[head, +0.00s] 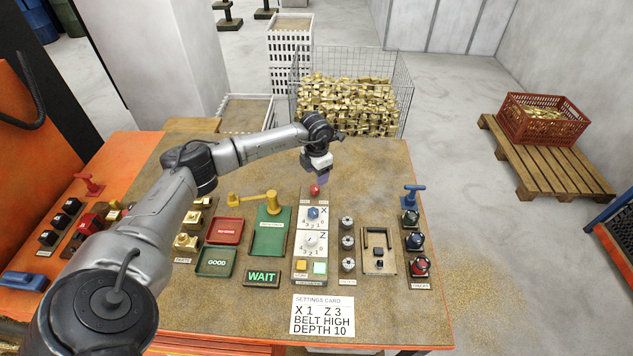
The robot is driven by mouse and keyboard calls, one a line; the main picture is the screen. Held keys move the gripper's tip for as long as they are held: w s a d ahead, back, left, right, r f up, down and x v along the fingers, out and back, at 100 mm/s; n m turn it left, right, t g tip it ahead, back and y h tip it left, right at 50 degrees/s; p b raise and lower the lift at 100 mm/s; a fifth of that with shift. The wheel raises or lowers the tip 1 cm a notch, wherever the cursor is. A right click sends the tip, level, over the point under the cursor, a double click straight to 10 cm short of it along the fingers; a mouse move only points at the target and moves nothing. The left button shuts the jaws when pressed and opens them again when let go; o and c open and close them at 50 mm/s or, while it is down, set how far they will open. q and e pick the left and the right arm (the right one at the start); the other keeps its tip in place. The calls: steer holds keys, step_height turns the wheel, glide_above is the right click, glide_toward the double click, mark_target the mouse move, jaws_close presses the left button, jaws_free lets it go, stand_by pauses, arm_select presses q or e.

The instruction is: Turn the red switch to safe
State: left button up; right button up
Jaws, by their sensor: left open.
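My left gripper (322,181) is open and points down at the back middle of the table, just above and behind a small red ball-topped part (315,190). Its fingers look empty. A red rotary switch (420,266) sits at the front of a column of knobs on the right side of the table; a small label lies in front of it, too small to read. My gripper is well apart from it, behind and to the left. The direction the switch points cannot be made out. My right gripper is not in view.
A white X and Z dial panel (310,242), a row of grey knobs (347,240) and a black-handled plate (379,250) stand left of the red switch. A blue T-handle (412,194) stands behind it. A settings card (322,315) lies in front.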

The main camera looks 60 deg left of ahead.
arm_select(q)
step_height(320, 180, up, 8)
stand_by(0.4)
stand_by(0.5)
